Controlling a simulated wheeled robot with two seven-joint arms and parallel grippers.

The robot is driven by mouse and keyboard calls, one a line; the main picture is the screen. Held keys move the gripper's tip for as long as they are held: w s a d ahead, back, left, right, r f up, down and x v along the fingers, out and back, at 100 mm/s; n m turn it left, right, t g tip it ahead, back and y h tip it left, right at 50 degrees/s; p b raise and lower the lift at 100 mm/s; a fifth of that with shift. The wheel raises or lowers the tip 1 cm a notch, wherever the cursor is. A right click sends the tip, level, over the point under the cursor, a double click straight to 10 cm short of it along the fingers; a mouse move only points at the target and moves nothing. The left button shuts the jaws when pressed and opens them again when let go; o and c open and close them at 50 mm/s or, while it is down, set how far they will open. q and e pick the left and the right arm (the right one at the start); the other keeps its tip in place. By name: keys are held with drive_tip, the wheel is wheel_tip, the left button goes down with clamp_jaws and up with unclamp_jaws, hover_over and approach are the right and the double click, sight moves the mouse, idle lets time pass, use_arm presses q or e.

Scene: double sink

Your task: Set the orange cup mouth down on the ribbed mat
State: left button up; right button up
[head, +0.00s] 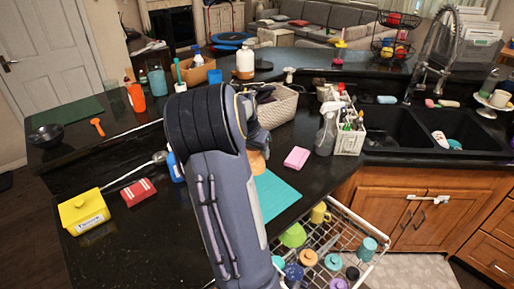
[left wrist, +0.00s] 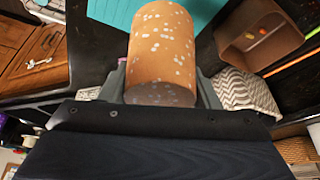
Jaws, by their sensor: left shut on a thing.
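The orange cup (left wrist: 160,45), speckled white, is between the fingers of my left gripper (left wrist: 162,84), which is shut on it. The end nearest the wrist camera looks closed and speckled; the mouth is not visible. In the head view a small part of the cup (head: 257,162) shows beside my left arm, which hides most of the gripper. The teal ribbed mat (head: 276,194) lies on the black counter, partly behind my arm. It also shows in the left wrist view (left wrist: 112,12), beyond the cup. I cannot tell whether the cup touches it. My right gripper is not in view.
A pink sponge (head: 297,157) lies near the mat. Behind stand a woven basket (head: 279,108), a spray bottle (head: 327,132) and a white caddy (head: 350,141). A dish rack (head: 340,222) with several cups is at the front. A yellow box (head: 84,211) sits left.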

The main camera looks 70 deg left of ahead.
use_arm(q)
wheel_tip(320, 180, down, 3)
drive_tip(key=shift+r+b, duration=0.1)
drive_tip(key=shift+b, duration=0.55)
wheel_tip(320, 180, down, 5)
drive_tip(key=b, duration=0.4)
drive_tip(key=shift+f+b, duration=0.2)
drive_tip(key=shift+b, duration=0.15)
drive_tip(key=shift+f+b, duration=1.4)
drive_tip(key=shift+f, duration=0.8)
drive_tip(key=o, duration=1.1)
drive_tip(key=shift+c, duration=0.2)
drive_tip(key=v, duration=0.8)
drive_tip(key=shift+w+a, duration=0.1)
